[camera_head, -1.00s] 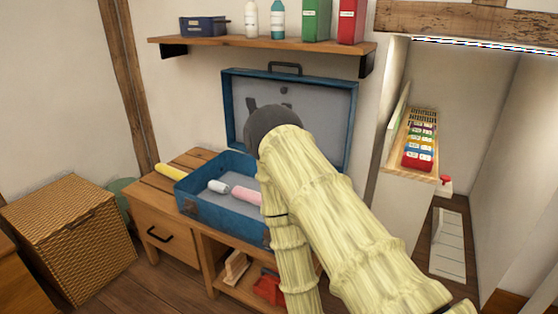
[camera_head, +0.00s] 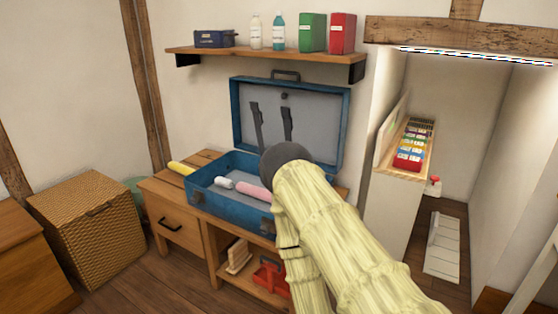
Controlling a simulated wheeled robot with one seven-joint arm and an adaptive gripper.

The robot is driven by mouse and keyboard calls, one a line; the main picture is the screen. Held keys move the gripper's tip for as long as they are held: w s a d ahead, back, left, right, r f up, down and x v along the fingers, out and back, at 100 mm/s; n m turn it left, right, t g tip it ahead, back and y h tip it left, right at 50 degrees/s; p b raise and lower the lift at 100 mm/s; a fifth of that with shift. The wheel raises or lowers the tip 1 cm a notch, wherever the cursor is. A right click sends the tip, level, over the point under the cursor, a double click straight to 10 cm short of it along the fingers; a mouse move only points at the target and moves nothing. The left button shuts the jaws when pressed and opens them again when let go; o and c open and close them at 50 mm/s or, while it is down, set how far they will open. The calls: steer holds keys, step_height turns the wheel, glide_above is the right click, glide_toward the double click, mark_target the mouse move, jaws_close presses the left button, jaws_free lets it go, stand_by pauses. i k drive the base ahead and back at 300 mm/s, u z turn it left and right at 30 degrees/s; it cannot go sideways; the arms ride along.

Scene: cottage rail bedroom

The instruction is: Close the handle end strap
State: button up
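A blue suitcase (camera_head: 232,206) stands open on the wooden desk, its lid (camera_head: 343,128) raised against the wall. A carry handle (camera_head: 286,75) is on the lid's top edge. Two dark strap-like strips (camera_head: 256,126) (camera_head: 287,123) stand out against the grey lid lining; which one is the handle end strap I cannot tell. A white roll (camera_head: 224,182) and a pink roll (camera_head: 252,190) lie in the base. My arm crosses in front of the suitcase's right side. My gripper is hidden beyond the arm's dark rounded joint.
A yellow roll (camera_head: 181,168) lies on the desk (camera_head: 160,192) left of the suitcase. A shelf (camera_head: 225,49) with bottles and binders hangs above. A wicker hamper (camera_head: 95,230) stands left. A rack with coloured items (camera_head: 408,160) stands right. Floor shows at the lower left.

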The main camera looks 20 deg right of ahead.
mark_target(288, 124)
steer(key=u, duration=1.6)
steer(key=i, duration=1.2)
steer(key=z, duration=2.85)
